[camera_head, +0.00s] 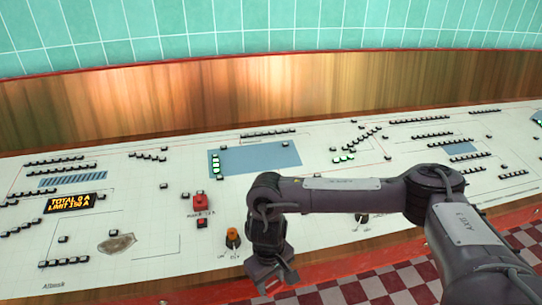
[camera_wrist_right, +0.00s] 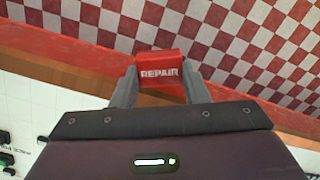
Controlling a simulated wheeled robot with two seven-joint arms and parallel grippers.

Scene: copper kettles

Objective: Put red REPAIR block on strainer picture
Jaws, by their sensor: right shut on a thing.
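My right gripper (camera_head: 277,282) hangs over the front edge of the white panel, low in the middle of the head view. In the right wrist view its two fingers (camera_wrist_right: 158,80) are shut on the sides of the red block with white REPAIR lettering (camera_wrist_right: 160,66). The block is not clear in the head view. No readable label marks the strainer picture; a blue striped rectangle (camera_head: 72,180) at the panel's left may be it, but I cannot tell. My left gripper is out of view.
The white panel (camera_head: 330,205) carries several small black blocks in rows. A red box (camera_head: 200,203), an orange knob (camera_head: 232,238), an amber display (camera_head: 74,204) and a grey-brown lump (camera_head: 117,243) stand left of my gripper. A plain blue rectangle (camera_head: 260,158) lies behind it. Checkered floor lies below the front edge.

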